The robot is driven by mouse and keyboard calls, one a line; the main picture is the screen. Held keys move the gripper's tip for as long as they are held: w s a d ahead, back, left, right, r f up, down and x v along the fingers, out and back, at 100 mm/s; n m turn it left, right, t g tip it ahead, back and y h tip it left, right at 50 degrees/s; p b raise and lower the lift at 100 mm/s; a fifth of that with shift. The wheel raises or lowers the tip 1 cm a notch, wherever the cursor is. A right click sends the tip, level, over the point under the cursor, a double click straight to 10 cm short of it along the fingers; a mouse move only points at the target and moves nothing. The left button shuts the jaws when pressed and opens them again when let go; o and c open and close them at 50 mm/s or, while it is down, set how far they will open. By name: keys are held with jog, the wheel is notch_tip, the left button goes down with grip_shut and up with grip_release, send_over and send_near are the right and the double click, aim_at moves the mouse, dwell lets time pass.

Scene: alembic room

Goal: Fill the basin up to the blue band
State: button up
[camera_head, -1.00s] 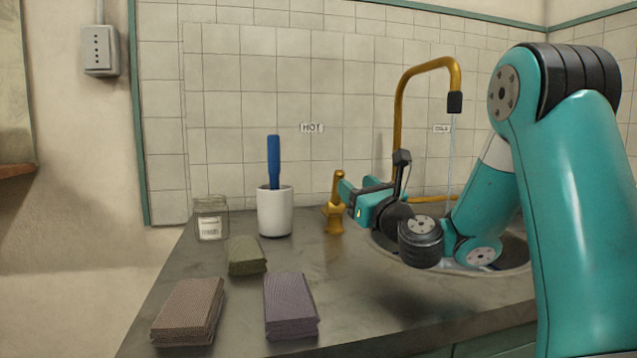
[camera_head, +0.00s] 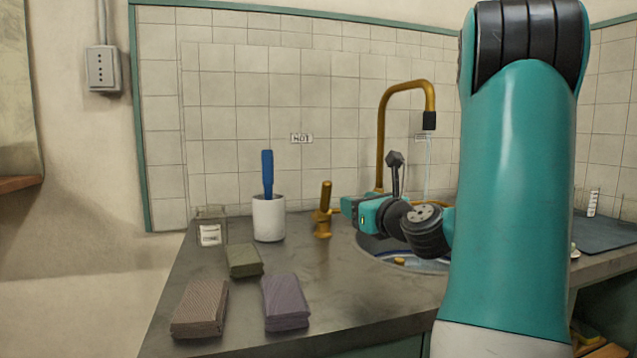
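The basin (camera_head: 370,252) is sunk in the counter on the right, partly hidden by my arm. A bluish patch shows inside it, but the water level and the band cannot be made out. The brass spout (camera_head: 381,140) arches over it, and a thin water stream (camera_head: 428,165) falls from its black tip. The brass hot tap handle (camera_head: 325,195) stands left of the basin below the HOT label (camera_head: 301,138).
A white cup (camera_head: 269,220) with a blue-handled tool (camera_head: 267,172) and a glass jar (camera_head: 210,234) stand at the back left. Folded cloths, green (camera_head: 244,262), brown (camera_head: 200,310) and purple (camera_head: 286,303), lie in front. A dark mat (camera_head: 603,236) lies right.

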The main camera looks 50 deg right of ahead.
aim_at(330, 192)
jog(key=p+x, duration=1.2)
jog(key=x, duration=0.2)
jog(key=shift+w, duration=0.25)
jog(key=shift+w+d, duration=0.3)
jog(key=shift+w, duration=0.2)
jog(key=shift+f, duration=0.1)
jog(key=shift+p, duration=0.3)
grip_shut()
